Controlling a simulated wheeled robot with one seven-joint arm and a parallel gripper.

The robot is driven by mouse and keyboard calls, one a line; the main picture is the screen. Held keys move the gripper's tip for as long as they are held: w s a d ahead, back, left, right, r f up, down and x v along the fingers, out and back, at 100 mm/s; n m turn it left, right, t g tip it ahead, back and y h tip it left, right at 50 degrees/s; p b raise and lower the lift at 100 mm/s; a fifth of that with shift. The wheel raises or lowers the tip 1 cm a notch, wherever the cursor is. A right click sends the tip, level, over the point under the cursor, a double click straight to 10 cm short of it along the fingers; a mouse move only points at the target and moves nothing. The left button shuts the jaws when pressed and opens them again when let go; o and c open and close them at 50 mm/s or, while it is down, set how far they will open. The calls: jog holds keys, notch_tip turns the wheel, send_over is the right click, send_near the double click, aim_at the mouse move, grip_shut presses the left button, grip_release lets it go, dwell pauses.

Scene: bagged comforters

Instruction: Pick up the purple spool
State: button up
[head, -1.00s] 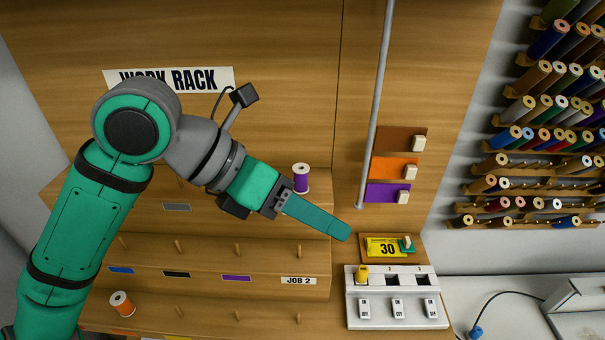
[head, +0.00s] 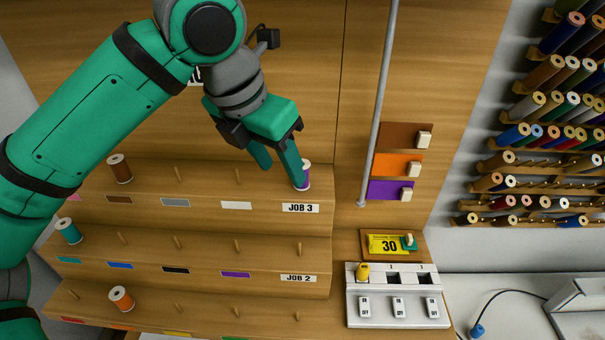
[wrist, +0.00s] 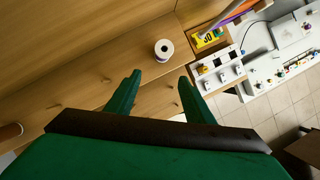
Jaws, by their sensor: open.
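The purple spool (head: 307,172) stands upright on the top step of the rack, at its right end above the JOB 3 label. In the head view one finger of my gripper (head: 282,175) partly hides it. In the wrist view the spool (wrist: 163,48) shows its pale round top. It lies beyond the tips of my gripper (wrist: 160,78), roughly in line with the gap between them. The fingers are spread, with nothing between them.
A brown spool (head: 120,168), a teal spool (head: 68,230) and an orange spool (head: 121,298) stand on the rack's left side. Several bare pegs stand between. A grey pole (head: 377,110) rises right of the purple spool, above a white switch panel (head: 397,308).

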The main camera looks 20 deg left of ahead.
jog(key=shift+w+d, duration=0.3)
jog(key=shift+w, duration=0.65)
jog(key=shift+w+d, duration=0.25)
jog(key=shift+w, duration=0.65)
jog(key=shift+x, duration=2.6)
jog(key=shift+w+d+r, duration=0.1)
jog(key=shift+w+d, duration=0.05)
jog(key=c, duration=1.1)
